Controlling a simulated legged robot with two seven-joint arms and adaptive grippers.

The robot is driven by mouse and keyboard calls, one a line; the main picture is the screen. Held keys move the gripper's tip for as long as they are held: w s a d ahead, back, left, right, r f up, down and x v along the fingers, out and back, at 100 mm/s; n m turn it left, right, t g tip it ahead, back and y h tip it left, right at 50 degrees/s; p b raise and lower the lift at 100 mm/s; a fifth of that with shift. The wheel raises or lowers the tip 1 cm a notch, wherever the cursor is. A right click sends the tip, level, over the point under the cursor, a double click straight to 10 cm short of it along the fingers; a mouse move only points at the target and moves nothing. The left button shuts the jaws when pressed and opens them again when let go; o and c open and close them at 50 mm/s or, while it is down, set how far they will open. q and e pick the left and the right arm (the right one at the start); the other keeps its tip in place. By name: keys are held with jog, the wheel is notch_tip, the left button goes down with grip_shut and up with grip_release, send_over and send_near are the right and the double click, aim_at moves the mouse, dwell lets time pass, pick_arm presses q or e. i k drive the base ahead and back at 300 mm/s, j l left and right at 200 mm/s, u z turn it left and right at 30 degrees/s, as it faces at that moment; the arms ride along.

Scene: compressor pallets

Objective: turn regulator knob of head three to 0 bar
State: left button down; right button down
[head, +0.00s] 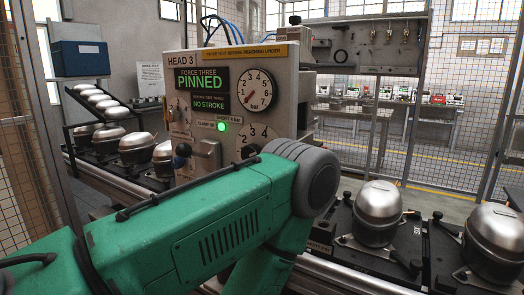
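The head three panel (285,110) is a beige box labelled "HEAD 3". Its green display (202,82) reads "FORCE THREE PINNED", with "NO STROKE" below. A round upper gauge (255,90) has a needle pointing to the lower left. A lower dial (258,133) is partly hidden behind my green left arm. A small dark ball-shaped knob (183,149) sits at the panel's lower left, beside a metal bracket. I cannot tell which part is the regulator knob; it may be hidden by my arm. Neither gripper shows.
A green lamp (222,127) is lit on the panel. A silver compressor (377,212) stands on a black pallet at the right, with another beside it (496,240). More compressors line the conveyor behind the panel at left. Mesh fencing stands at the back.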

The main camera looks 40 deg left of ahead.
aim_at(250, 150)
jog(key=u, duration=1.65)
